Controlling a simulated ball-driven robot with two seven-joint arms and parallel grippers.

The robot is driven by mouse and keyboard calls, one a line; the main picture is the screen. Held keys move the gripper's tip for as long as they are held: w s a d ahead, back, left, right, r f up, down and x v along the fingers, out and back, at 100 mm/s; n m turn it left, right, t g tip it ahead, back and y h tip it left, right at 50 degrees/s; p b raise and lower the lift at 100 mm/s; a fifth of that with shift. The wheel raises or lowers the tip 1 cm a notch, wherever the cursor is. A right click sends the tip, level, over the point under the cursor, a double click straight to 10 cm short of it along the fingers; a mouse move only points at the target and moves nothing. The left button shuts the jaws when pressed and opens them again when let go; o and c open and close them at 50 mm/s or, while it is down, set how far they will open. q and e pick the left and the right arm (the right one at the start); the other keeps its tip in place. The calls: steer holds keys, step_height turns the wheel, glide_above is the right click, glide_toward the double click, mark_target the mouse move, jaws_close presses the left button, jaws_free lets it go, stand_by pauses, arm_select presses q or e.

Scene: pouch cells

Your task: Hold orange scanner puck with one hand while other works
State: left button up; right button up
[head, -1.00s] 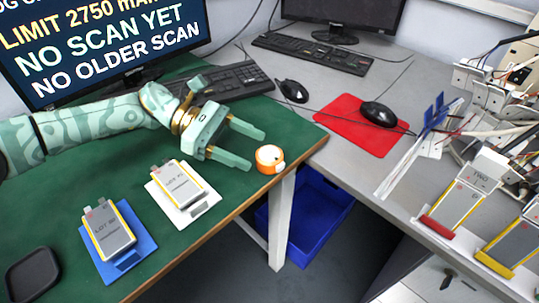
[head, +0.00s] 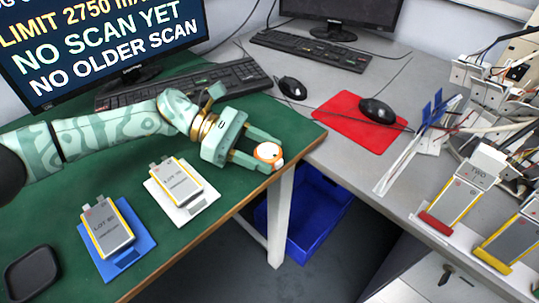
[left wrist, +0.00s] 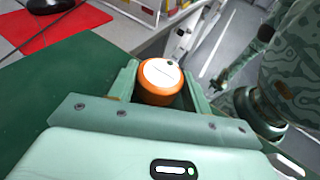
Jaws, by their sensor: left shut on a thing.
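The orange scanner puck (head: 269,152), with a white top, is at the right edge of the green table. My left gripper (head: 262,153) is shut on it, one finger on each side. In the left wrist view the puck (left wrist: 161,80) sits between the two fingers (left wrist: 160,88), its white top facing up. Whether the puck touches the table is hard to tell. A pouch cell (head: 177,181) lies on a white plate (head: 203,203), and another cell (head: 106,228) lies on a blue plate (head: 141,262). My right gripper is not seen in the head view.
A monitor (head: 95,45) and keyboard (head: 185,84) stand behind my left arm. A black tray (head: 31,272) lies at front left. On the grey desk are a red mat (head: 345,128), mice and a rack with cells (head: 455,203). A blue bin (head: 318,225) is below.

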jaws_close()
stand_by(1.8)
